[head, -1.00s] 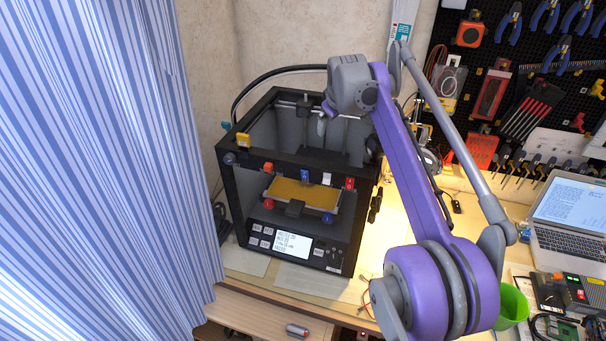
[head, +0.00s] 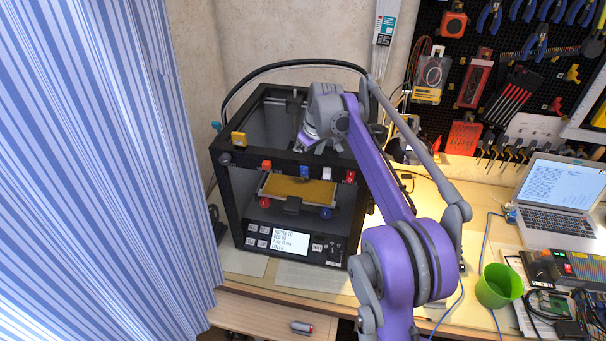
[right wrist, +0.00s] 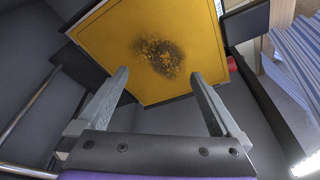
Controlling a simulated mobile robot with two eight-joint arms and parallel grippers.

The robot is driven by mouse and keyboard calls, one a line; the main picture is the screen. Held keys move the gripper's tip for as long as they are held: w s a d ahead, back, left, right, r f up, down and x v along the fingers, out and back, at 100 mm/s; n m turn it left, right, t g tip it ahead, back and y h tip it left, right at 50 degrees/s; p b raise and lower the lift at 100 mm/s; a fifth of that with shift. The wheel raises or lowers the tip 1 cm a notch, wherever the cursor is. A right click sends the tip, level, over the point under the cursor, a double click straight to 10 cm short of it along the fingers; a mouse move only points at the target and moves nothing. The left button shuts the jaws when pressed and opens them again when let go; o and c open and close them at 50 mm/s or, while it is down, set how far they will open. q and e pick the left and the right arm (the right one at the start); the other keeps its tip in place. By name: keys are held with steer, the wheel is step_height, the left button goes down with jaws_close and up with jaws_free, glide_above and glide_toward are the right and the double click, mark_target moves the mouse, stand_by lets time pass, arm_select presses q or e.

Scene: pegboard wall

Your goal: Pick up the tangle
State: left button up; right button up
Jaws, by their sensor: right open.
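The tangle (right wrist: 160,56) shows in the right wrist view as a dark, speckled, stringy patch on the yellow-orange print bed (right wrist: 120,28). The bed also shows in the head view (head: 285,188), inside the black 3D printer. I cannot make out the tangle clearly in the head view. My right gripper (right wrist: 159,76) is open and empty, with its two fingers spread to either side of the tangle and apart from it. In the head view my right gripper (head: 306,143) reaches into the printer's open top from above. My left gripper is not in view.
The printer's frame (head: 228,195) surrounds the bed closely, with a metal rod (right wrist: 28,105) beside the gripper. A blue striped curtain (head: 100,170) hangs at left. A laptop (head: 555,205), a green cup (head: 497,287) and electronics stand at right. A pegboard of tools (head: 500,110) is behind.

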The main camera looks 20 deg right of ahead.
steer(key=x, duration=0.3)
steer(key=shift+w+f, duration=0.2)
steer(key=shift+f, duration=0.05)
steer(key=shift+c, duration=0.2)
steer(key=c, duration=1.2)
steer(key=shift+c, duration=0.2)
